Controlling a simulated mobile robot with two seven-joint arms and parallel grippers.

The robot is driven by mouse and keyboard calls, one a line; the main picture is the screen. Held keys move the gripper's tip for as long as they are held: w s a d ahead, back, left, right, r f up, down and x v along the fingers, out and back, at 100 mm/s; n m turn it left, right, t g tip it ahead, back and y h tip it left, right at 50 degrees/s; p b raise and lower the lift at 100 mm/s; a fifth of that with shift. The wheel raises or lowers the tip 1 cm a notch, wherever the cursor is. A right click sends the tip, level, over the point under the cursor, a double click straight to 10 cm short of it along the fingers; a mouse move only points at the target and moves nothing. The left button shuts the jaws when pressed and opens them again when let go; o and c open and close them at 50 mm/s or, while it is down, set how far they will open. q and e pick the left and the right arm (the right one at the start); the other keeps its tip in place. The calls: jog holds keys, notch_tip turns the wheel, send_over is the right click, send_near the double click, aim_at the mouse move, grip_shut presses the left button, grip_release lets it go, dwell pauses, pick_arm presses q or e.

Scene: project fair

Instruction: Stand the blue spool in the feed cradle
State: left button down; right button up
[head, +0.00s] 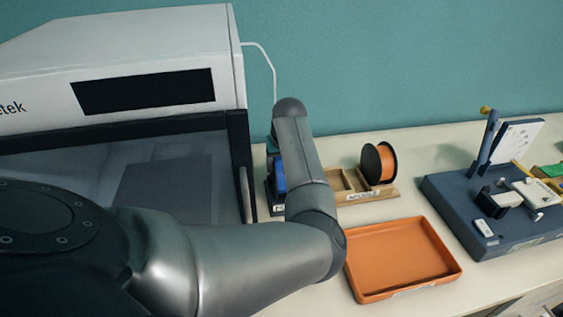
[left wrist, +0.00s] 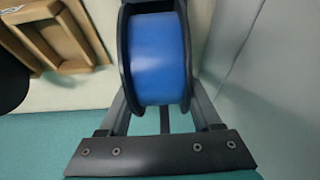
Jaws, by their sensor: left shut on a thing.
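The blue spool (head: 280,178) shows partly behind my left arm in the head view. In the left wrist view the spool (left wrist: 160,58) fills the middle, blue between two black flanges. My left gripper (left wrist: 161,100) is shut on it, with a finger at each flange. In the head view my forearm hides most of this gripper. A dark, labelled base (head: 278,210), seemingly the feed cradle, shows just below the spool. The arm covers much of it, so I cannot tell whether the spool rests in it or is just above. My right gripper is out of view.
A white machine (head: 120,60) stands close on the left. A wooden rack (head: 375,195) holding an orange spool (head: 379,163) is right of the cradle. An orange tray (head: 400,258) lies in front. A dark blue device (head: 470,225) stands further right. The wall is close behind.

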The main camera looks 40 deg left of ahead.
pick_arm(q)
jog(key=shift+f, duration=0.2)
jog(key=shift+c, duration=0.4)
grip_release()
jog(key=shift+r, duration=0.2)
jog(key=p+v, duration=0.1)
jog(key=v, duration=1.1)
jog(key=shift+r+p, duration=0.35)
jog(key=shift+r, duration=0.05)
jog(key=shift+f, duration=0.1)
